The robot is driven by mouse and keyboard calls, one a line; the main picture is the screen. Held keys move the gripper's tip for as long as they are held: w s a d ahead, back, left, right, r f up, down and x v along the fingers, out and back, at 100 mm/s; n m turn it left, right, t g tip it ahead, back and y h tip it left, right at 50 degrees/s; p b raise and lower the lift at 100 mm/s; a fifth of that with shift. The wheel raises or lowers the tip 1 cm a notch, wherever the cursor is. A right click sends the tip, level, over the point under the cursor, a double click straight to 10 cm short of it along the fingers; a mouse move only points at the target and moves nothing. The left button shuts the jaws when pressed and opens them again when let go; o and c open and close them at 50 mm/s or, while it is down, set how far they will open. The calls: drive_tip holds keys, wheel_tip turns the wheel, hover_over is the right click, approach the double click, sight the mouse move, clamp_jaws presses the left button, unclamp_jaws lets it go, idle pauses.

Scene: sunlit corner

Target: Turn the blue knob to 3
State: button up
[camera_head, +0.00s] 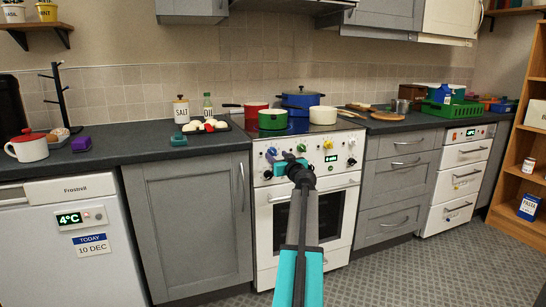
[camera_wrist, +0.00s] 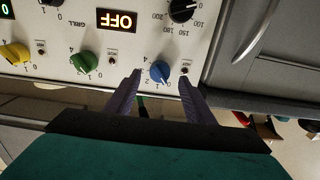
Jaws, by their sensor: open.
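The blue knob (camera_wrist: 160,72) is on the cooker's white control panel, with small numerals around it; I cannot tell its exact setting. In the head view the blue knob (camera_head: 271,154) shows at the left end of the panel. My gripper (camera_wrist: 160,77) is open, its two dark fingertips on either side of the knob in the picture, with gaps showing. Whether the tips reach the knob's depth is unclear. In the head view my gripper (camera_head: 279,168) is close in front of the panel, just below the knob.
A green knob (camera_wrist: 84,62), a yellow knob (camera_wrist: 15,54) and a black knob (camera_wrist: 183,9) share the panel, with an orange "OFF" display (camera_wrist: 116,20). Below is the oven door handle (camera_head: 312,190). Pots stand on the hob, including a green pot (camera_head: 272,120).

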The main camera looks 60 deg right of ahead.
sight(274, 153)
drive_tip(key=shift+x, duration=1.8)
drive_tip(key=shift+c, duration=0.3)
